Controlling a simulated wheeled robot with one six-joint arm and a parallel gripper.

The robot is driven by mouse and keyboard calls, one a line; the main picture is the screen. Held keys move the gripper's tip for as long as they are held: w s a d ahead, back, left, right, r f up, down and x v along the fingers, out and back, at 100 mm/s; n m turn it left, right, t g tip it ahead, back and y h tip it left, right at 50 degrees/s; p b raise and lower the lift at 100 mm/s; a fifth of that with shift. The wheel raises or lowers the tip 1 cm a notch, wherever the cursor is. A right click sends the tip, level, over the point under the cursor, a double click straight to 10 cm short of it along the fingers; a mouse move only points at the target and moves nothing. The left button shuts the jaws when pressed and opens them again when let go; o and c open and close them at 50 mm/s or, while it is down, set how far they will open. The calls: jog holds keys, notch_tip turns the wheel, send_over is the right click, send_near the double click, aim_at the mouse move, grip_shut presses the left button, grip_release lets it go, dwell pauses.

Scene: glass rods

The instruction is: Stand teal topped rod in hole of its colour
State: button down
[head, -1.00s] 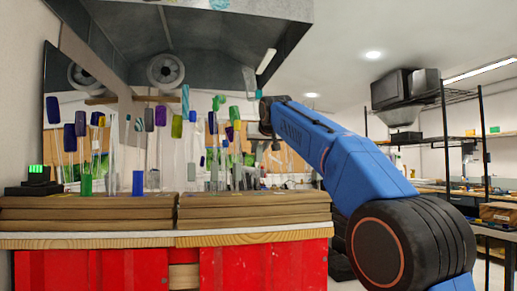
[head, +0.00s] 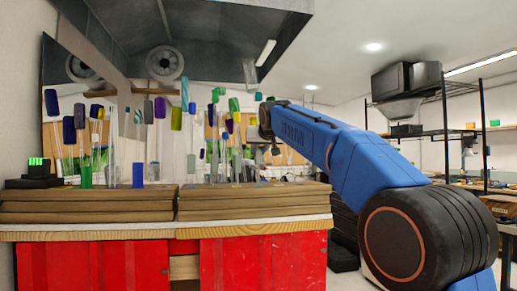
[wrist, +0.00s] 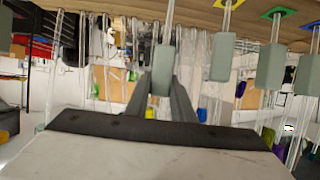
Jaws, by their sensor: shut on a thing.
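My gripper (wrist: 170,88) is shut on a clear glass rod (wrist: 168,22) in the wrist view. A grey-green sleeve or top (wrist: 163,70) shows at the fingertips. Its colour looks dull, so I cannot tell whether it is the teal one. In the head view my gripper (head: 268,140) is at the right end of the rod group, above the right wooden stack. A teal patterned top (head: 184,92) stands among the rods left of it. The tip of the held rod and the teal hole are not clearly visible.
Green (wrist: 231,4), yellow (wrist: 279,12) and blue (wrist: 312,22) square markers have rods with grey-green pieces close beside my gripper. Several purple, green and yellow tops crowd the wooden stacks (head: 90,207). A hood (head: 200,40) hangs above. A shelf rack (head: 482,120) is at right.

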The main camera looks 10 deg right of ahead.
aim_at(259, 156)
jog(key=shift+f, duration=1.6)
jog(key=c, duration=1.5)
grip_release()
jog(key=shift+o, duration=0.2)
jog(key=v, duration=1.7)
jog(key=shift+s, duration=0.2)
jog(key=s+d+f+g, duration=0.2)
jog(key=s+f+g, duration=0.1)
jog(key=s+f, duration=1)
jog(key=s+d+f+g, duration=0.2)
jog(key=s+f, duration=1.2)
jog(key=f, duration=0.9)
jog(key=s+d+f+g, duration=0.3)
jog(key=s+f, duration=1)
jog(key=f, duration=0.6)
jog(key=shift+s+g, duration=0.3)
jog(key=shift+g, duration=0.1)
